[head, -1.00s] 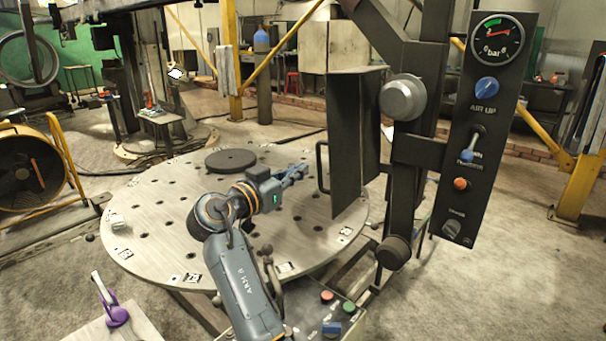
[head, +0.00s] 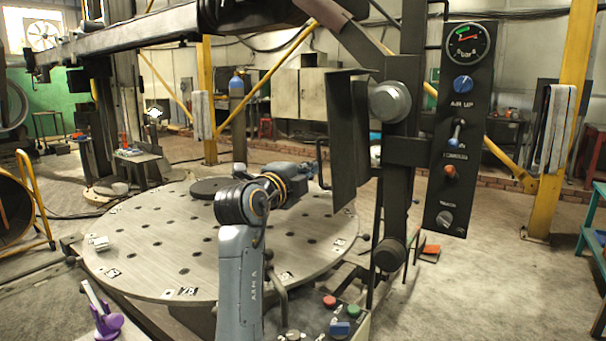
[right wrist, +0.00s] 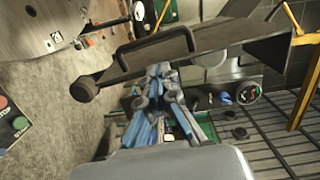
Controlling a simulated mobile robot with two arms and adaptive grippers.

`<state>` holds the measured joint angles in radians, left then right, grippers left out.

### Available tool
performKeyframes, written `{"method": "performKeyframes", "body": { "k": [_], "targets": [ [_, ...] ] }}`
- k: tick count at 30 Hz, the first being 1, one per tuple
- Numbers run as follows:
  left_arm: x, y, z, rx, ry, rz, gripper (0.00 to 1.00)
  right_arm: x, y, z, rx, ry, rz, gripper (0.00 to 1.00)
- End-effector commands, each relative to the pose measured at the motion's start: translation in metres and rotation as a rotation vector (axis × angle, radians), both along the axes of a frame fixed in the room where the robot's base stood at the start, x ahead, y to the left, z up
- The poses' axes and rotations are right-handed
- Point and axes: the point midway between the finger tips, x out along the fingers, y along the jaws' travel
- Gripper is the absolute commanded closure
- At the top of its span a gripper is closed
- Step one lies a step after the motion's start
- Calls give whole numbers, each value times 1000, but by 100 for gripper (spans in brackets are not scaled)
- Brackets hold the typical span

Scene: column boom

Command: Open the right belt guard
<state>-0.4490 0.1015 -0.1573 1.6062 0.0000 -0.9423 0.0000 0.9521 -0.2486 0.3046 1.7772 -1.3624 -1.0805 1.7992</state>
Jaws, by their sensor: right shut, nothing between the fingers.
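The belt guard on the right is a dark, folded metal panel (head: 345,150) on the upright column, left of a round grey knob (head: 390,102). A thin bar handle (head: 320,160) stands out from its left edge. My right gripper (head: 311,169) is shut and empty, close to the handle at the guard's left side. Its tips are small and partly lost against the guard, so I cannot tell whether they touch it. In the right wrist view the closed blue-grey fingers (right wrist: 160,90) lie below a dark metal beam. My left gripper is not in view.
A control panel (head: 458,130) with gauge and knobs hangs right of the column. A large round drilled table (head: 200,255) lies beneath my right arm, with a dark disc (head: 210,187) on it. A button box (head: 335,320) stands in front. Open floor lies right.

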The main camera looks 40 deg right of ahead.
Motion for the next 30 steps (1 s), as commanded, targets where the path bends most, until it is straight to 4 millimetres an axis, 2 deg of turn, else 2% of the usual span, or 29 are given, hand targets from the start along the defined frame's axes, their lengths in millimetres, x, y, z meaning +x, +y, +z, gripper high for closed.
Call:
{"method": "performKeyframes", "body": {
  "k": [1,6,12,28,30],
  "targets": [
    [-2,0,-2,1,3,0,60,4,-11,1,-1,4,-4,100],
    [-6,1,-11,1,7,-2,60,16,-38,1,-2,5,-2,100],
    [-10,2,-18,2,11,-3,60,25,-59,0,-2,4,-1,100],
    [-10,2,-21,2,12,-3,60,30,-63,-2,-1,4,1,100],
    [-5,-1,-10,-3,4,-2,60,36,-62,-4,0,5,2,100]
  ]
}}
